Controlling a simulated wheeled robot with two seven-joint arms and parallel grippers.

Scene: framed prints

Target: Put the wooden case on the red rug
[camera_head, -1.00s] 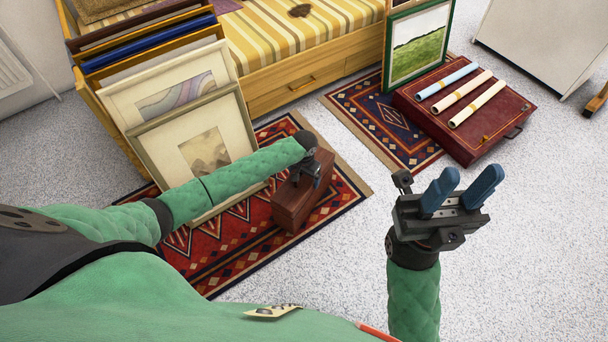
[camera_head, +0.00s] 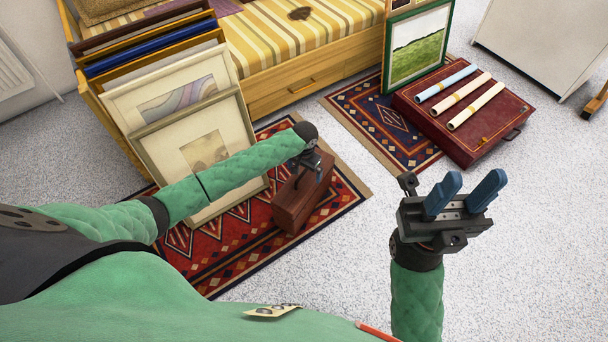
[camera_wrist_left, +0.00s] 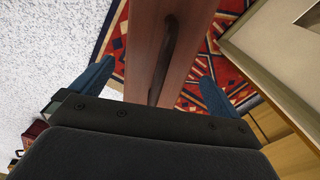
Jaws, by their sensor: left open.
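The brown wooden case (camera_head: 297,207) stands upright on the red patterned rug (camera_head: 230,262) in the head view. My left gripper (camera_head: 304,180) is at the top of the case and partly hides it. In the left wrist view the case (camera_wrist_left: 143,60) and its dark handle (camera_wrist_left: 163,60) lie between the two blue fingers of my left gripper (camera_wrist_left: 155,85), which are open with gaps on both sides. The red rug (camera_wrist_left: 228,65) shows below the case there. My right gripper (camera_head: 457,196) is open and empty over the bare floor at the right.
Framed prints (camera_head: 195,150) lean in a wooden rack at the rug's left, close to my left arm. A second rug (camera_head: 372,115) bears part of a dark red flat case (camera_head: 468,122) with several paper rolls. Speckled floor (camera_head: 340,260) in front is clear.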

